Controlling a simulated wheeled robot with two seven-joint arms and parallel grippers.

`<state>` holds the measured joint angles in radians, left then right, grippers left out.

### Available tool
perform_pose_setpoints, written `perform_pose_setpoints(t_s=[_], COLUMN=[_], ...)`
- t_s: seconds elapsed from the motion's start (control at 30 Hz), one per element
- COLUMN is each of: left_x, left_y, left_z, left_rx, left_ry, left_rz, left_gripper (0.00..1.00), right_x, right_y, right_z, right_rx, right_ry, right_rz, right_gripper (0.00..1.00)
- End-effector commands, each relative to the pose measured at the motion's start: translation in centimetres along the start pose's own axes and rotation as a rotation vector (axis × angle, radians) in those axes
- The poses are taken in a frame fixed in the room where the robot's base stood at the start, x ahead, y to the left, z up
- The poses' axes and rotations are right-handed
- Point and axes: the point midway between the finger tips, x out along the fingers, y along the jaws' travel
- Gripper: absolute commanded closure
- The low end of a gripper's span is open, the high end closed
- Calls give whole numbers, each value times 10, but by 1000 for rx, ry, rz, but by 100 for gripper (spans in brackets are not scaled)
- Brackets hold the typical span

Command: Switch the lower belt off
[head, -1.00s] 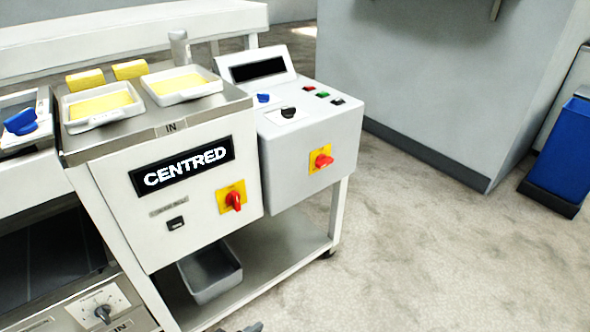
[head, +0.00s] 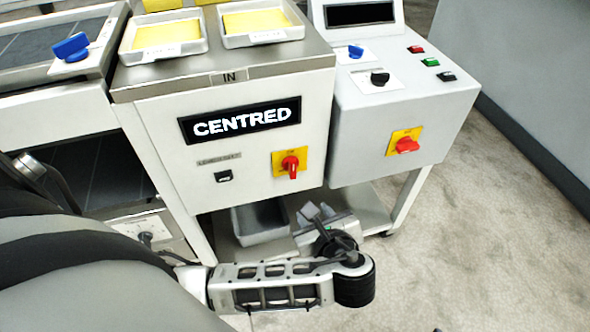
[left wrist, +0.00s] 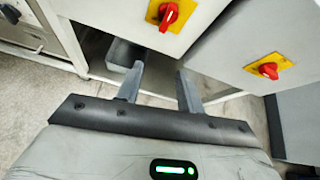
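A small black switch (head: 224,176) sits under a label (head: 219,159), too small to read surely but looking like "LOWER BELT", on the white front panel. Its position cannot be made out. To its right is a red rotary knob (head: 290,166) on a yellow plate, also at the top of the left wrist view (left wrist: 168,16). My left gripper (head: 318,210) is below and to the right of the switch, in front of the lower shelf. Its fingers (left wrist: 160,75) are apart and empty in the left wrist view. My right gripper is out of view.
A "CENTRED" display (head: 240,120) is above the switch. A control box (head: 395,130) with another red knob (head: 405,145) stands at right. A grey bin (head: 258,222) sits on the lower shelf. Dough trays (head: 165,35) stand on top. The floor at right is clear.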

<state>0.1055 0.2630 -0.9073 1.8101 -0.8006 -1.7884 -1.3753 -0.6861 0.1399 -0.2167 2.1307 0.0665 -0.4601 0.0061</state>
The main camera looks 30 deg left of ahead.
Motion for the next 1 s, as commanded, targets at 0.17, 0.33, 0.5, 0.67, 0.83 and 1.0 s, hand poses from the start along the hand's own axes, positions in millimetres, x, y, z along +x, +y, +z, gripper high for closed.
perform_pose_setpoints(t_s=[0.17,0.33,0.5,0.67,0.83,1.0], left_x=[5,26,62,97,129,150], left_y=[-7,-6,-6,-6,-6,-6], left_z=[20,23,28,33,37,40], left_rx=[158,167,166,166,164,164], left_ry=[-143,-149,-148,-146,-144,-142], left_rz=[15,18,18,19,16,16], left_gripper=[63,63,63,63,63,63], right_x=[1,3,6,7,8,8], right_y=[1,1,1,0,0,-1], right_z=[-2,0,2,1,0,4], right_rx=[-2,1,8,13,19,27], right_ry=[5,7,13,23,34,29], right_rz=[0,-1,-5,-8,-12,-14], right_gripper=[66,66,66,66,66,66])
